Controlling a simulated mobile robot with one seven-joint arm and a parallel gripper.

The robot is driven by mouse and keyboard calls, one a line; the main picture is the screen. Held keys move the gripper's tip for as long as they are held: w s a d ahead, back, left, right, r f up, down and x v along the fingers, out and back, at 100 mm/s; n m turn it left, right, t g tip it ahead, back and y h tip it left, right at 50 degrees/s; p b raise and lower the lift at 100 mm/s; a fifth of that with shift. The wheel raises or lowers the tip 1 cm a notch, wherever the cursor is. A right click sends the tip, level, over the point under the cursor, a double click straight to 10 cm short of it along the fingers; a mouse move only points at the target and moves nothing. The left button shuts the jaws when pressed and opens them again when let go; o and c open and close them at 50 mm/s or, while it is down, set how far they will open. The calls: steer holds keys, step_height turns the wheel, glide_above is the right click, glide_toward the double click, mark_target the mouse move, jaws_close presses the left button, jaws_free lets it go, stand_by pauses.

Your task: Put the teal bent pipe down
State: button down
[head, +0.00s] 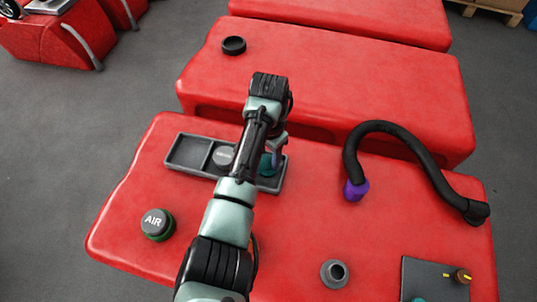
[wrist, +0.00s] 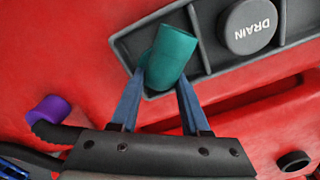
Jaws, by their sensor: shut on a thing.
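The teal bent pipe (wrist: 172,55) is between the blue fingers of my gripper (wrist: 162,88) in the wrist view, and the fingers are shut on it. In the head view a part of the teal pipe (head: 267,166) shows beside my arm, at the right end compartment of the grey tray (head: 172,165). The pipe is over or in that compartment; I cannot tell whether it touches the floor of it. My arm hides part of the tray and pipe in the head view.
A grey DRAIN cap (wrist: 249,25) sits in the tray's middle compartment; the left one is empty. An AIR cap (head: 157,224), a grey ring fitting (head: 334,273), a black hose with purple end (head: 356,190) and a dark panel (head: 432,282) are on the red tank. A black ring (head: 233,45) lies beyond.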

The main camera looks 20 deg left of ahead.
steer(key=shift+c, duration=1.9)
jaws_free()
steer(key=shift+f, duration=0.1)
step_height(320, 180, up, 12)
steer(key=shift+p, duration=0.45)
